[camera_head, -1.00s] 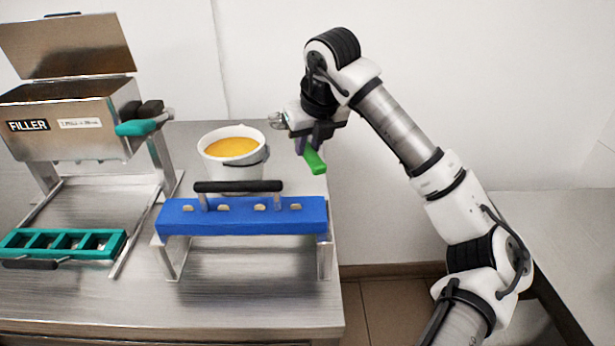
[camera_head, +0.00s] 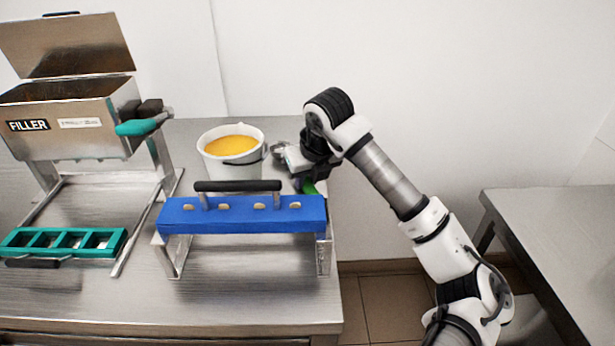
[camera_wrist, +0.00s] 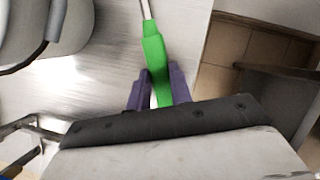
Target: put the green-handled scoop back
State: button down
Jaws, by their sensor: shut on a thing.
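The scoop's green handle (camera_wrist: 154,58) runs between the two purple fingers of my gripper (camera_wrist: 157,88) in the wrist view. My gripper is shut on it. A thin metal shaft goes on from the handle to the top edge of that view, and the scoop's bowl is out of frame. In the head view a small part of the green handle (camera_head: 309,187) shows under my gripper (camera_head: 300,180). The gripper is low over the table's right side, to the right of the white bucket and behind the blue mould's right end. I cannot tell whether the scoop touches the table.
The white bucket (camera_head: 222,168) holds orange mix. A blue mould (camera_head: 240,224) with a black bar sits on a metal stand in front. The filler (camera_head: 70,125) stands at left, with a teal mould (camera_head: 62,252) below it. The steel table (camera_head: 250,312) ends just right of my gripper.

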jog(key=c, duration=1.3)
grip_release()
jog(key=shift+f, duration=0.1)
jog(key=shift+o, duration=0.2)
jog(key=shift+r+p, duration=0.25)
jog(key=shift+p, duration=0.05)
jog(key=b+v, duration=0.1)
jog(key=v, duration=1)
jog(key=shift+s+r+b, duration=0.25)
jog(key=shift+r+b, duration=0.1)
jog(key=shift+b, duration=0.05)
